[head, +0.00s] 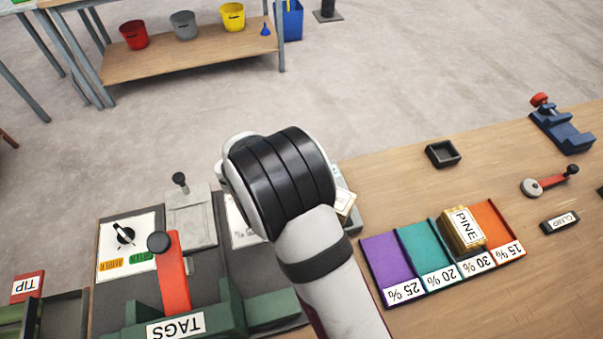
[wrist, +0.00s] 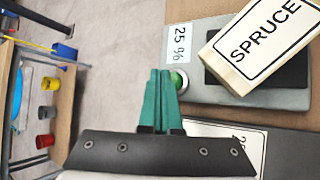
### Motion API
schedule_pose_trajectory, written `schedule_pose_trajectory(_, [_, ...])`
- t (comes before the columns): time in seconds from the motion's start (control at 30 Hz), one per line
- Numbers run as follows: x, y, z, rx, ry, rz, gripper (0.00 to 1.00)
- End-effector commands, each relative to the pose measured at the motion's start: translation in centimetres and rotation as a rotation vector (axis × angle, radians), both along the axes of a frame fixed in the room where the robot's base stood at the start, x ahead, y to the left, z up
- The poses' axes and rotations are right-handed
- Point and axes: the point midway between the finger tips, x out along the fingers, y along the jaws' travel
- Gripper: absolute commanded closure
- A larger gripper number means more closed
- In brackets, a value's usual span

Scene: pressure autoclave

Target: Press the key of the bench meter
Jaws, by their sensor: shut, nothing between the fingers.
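The bench meter (wrist: 205,92) is a grey box in the wrist view, with a white label reading 25 % (wrist: 181,43) and a dark plate. A pale block marked SPRUCE (wrist: 262,45) rests on it. The round green key (wrist: 179,79) sits at the meter's near left edge. My gripper (wrist: 161,74) has its green fingers shut together and empty, with the tips just left of the key in the picture. I cannot tell whether they touch it. In the head view my arm hides the gripper and key; only a grey edge of the meter (head: 354,220) shows.
A green press with a red lever (head: 173,275) and a dial panel (head: 126,240) stand left of my arm. Coloured bins (head: 392,262) with a PINE block (head: 464,228) lie to the right. A small black tray (head: 443,153) sits behind, with bare bench around it.

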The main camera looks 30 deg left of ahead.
Motion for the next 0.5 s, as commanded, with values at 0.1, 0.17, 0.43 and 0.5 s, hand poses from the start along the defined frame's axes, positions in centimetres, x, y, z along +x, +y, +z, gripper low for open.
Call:
schedule_pose_trajectory(0.1, [0.0,0.1,1.2,0.002,-0.002,0.0,1.0])
schedule_pose_trajectory(0.17, [0.0,0.0,1.8,0.002,-0.001,0.001,1.0])
schedule_pose_trajectory(0.43, [0.0,0.0,4.3,0.001,-0.001,0.0,1.0])
schedule_pose_trajectory(0.5, [0.0,0.0,4.6,0.001,0.0,-0.001,1.0])
